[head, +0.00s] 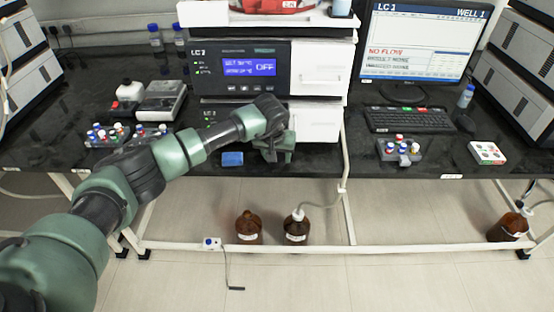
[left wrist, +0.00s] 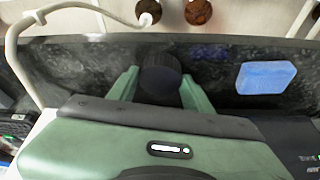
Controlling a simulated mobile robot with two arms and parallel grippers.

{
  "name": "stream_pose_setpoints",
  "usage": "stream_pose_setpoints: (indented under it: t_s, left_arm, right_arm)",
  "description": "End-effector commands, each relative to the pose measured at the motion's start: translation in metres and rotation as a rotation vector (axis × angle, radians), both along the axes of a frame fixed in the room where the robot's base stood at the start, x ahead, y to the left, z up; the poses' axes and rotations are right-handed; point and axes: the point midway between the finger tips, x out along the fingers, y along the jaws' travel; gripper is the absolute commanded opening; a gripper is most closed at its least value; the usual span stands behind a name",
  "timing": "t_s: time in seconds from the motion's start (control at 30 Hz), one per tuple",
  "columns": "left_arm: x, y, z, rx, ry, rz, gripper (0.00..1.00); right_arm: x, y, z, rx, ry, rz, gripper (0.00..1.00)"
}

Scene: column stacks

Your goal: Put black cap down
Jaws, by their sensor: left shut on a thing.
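My left gripper (head: 272,150) is at the front edge of the black bench (head: 385,165), in front of the LC 1 instrument stack. In the left wrist view, its two green fingers (left wrist: 161,92) are closed on the sides of a round black cap (left wrist: 160,82). The cap shows dark against the dark bench top, close to the bench's front edge. I cannot tell whether it touches the bench. In the head view the gripper and arm hide the cap. My right gripper is in neither view.
A blue block (head: 232,158) lies left of the left gripper; it also shows in the left wrist view (left wrist: 266,77). Brown bottles (head: 249,227) stand on the floor below; a tube runs into one (head: 296,230). A vial rack (head: 399,151) and keyboard (head: 405,119) are to the right.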

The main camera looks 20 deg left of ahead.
Motion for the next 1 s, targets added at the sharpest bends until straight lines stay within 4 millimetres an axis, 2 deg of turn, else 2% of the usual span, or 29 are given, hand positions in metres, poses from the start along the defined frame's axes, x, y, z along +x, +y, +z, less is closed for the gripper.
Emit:
stream_pose_setpoints:
  t_s: [0.37, 0.4, 0.47, 0.83, 1.0]
  left_arm:
    - [0.001, 0.0, -0.005, 0.0, -0.002, 0.0, 0.13]
    - [0.001, 0.0, -0.004, -0.001, -0.002, 0.0, 0.55]
    - [0.001, 0.0, -0.003, -0.001, -0.002, 0.0, 0.72]
    - [0.0, 0.0, 0.0, -0.001, -0.001, 0.001, 0.72]
    - [-0.005, -0.001, 0.018, -0.001, -0.006, -0.001, 0.72]
  right_arm:
    - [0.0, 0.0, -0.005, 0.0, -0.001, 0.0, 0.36]
    - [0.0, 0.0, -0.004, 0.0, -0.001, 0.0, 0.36]
    - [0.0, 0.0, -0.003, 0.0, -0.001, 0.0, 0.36]
    - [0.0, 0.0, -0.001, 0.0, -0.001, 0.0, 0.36]
    - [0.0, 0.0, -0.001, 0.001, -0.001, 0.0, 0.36]
